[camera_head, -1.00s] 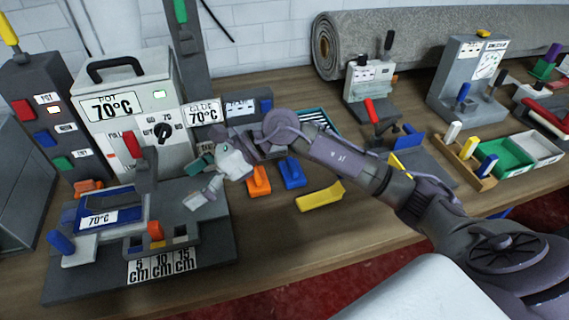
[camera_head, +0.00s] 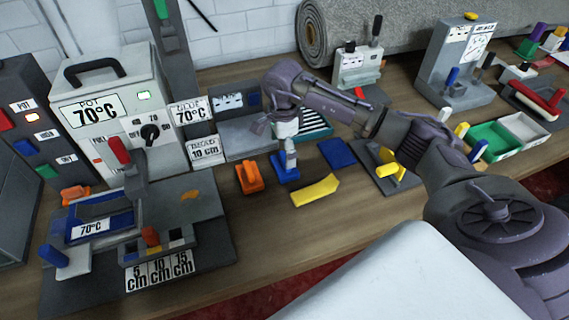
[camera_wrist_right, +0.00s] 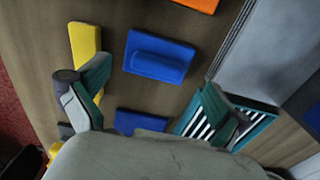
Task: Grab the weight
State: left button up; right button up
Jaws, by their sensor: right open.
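My right gripper (camera_head: 289,152) is open and points down over a blue block with a raised grip (camera_head: 287,175). In the right wrist view its two fingers (camera_wrist_right: 155,82) are spread wide, and the blue block (camera_wrist_right: 158,57) lies ahead of them with nothing held. An orange block with a grip (camera_head: 249,177) stands just left of the blue one. A yellow block (camera_head: 316,190) lies to the right. No label shows which of these is the weight. My left gripper is not in view.
A glue pot machine (camera_head: 112,105) and a low press station (camera_head: 205,250) stand at the left. A striped teal tray (camera_wrist_right: 258,122) and a flat blue pad (camera_head: 337,152) lie close to the gripper. A rolled rug (camera_head: 420,35) lies at the back. Bare table (camera_head: 265,225) is in front.

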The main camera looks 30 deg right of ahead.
aim_at(284, 157)
jog(key=shift+s+f+p, duration=0.15)
jog(key=shift+f+p, duration=0.3)
jog(key=shift+f, duration=0.15)
notch_tip(284, 157, down, 4)
jog(key=shift+d+r+p, duration=0.15)
jog(key=shift+r+p, duration=0.05)
jog(key=shift+p, duration=0.5)
jog(key=shift+f, duration=0.4)
jog(key=c, duration=1.4)
jog(key=shift+r, duration=0.15)
jog(key=shift+c, duration=0.3)
